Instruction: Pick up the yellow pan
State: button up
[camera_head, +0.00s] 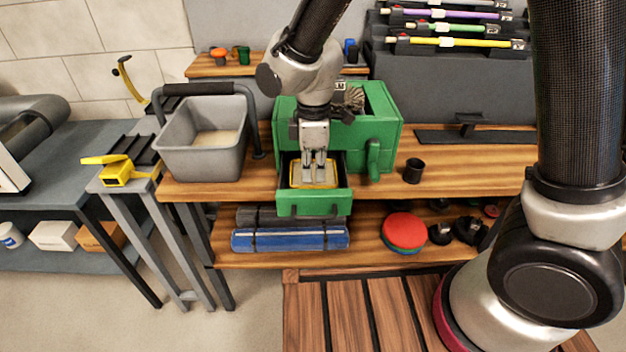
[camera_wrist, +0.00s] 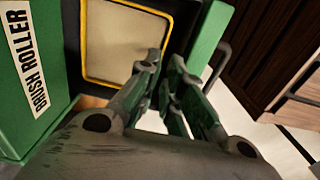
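A shallow pan (camera_head: 325,186) with a yellow rim and a beige inside lies in the open green drawer. The pan also shows at the top of the wrist view (camera_wrist: 119,43). My gripper (camera_head: 314,178) points down into the drawer over the pan. In the wrist view its fingertips (camera_wrist: 164,64) are close together with a narrow gap between them. The left fingertip overlaps the pan and the right one is by the pan's right rim. I cannot tell whether they touch the rim. The fingers hide part of the pan.
The drawer (camera_head: 313,203) belongs to a green box (camera_head: 385,128) on the wooden bench. A grey bin (camera_head: 203,165) stands left and a black cup (camera_head: 413,171) right. A yellow tool (camera_head: 117,170) lies farther left. Drawer walls closely surround the pan.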

aim_at(314, 182)
notch_tip(314, 182, down, 4)
jog(key=shift+f, duration=0.1)
grip_shut()
